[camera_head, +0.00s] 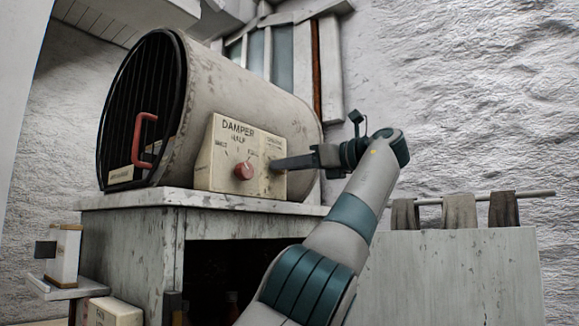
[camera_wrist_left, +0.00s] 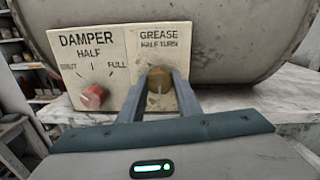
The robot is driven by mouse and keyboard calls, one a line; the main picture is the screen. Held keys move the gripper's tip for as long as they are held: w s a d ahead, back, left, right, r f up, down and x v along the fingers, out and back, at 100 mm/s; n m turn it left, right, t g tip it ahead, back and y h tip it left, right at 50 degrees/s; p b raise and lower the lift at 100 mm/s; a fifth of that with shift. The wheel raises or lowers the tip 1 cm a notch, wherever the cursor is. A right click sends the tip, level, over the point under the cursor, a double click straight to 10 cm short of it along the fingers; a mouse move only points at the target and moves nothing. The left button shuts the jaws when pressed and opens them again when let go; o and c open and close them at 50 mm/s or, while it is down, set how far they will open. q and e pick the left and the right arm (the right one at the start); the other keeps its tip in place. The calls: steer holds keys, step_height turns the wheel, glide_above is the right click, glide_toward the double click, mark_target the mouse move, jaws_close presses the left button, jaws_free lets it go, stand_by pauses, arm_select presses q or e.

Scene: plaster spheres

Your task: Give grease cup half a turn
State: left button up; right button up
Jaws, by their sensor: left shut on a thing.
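The grease cup (camera_wrist_left: 159,78) is a small brass-brown knob on the cream panel (camera_wrist_left: 146,42), under the words GREASE HALF TURN, in the left wrist view. My left gripper (camera_wrist_left: 162,82) is shut on it, one finger on each side. In the head view my left gripper (camera_head: 277,164) reaches the right part of the panel (camera_head: 220,172) from the right, and the cup is hidden there. My right gripper is in neither view.
A red damper knob (camera_head: 244,170) is just left of the cup, on the same panel. Behind it lies a large drum (camera_head: 235,85) with a red handle (camera_head: 138,140) on its barred front. It rests on a worn stand (camera_head: 125,225). Cloths (camera_head: 460,212) hang at right.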

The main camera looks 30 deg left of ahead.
arm_select(q)
steer(key=shift+f, duration=0.1)
steer(key=o, duration=1.1)
steer(key=shift+c, duration=0.2)
steer(key=d+p, duration=0.4)
steer(key=d, duration=1.3)
steer(key=shift+s+d, duration=0.2)
steer(key=shift+s, duration=0.05)
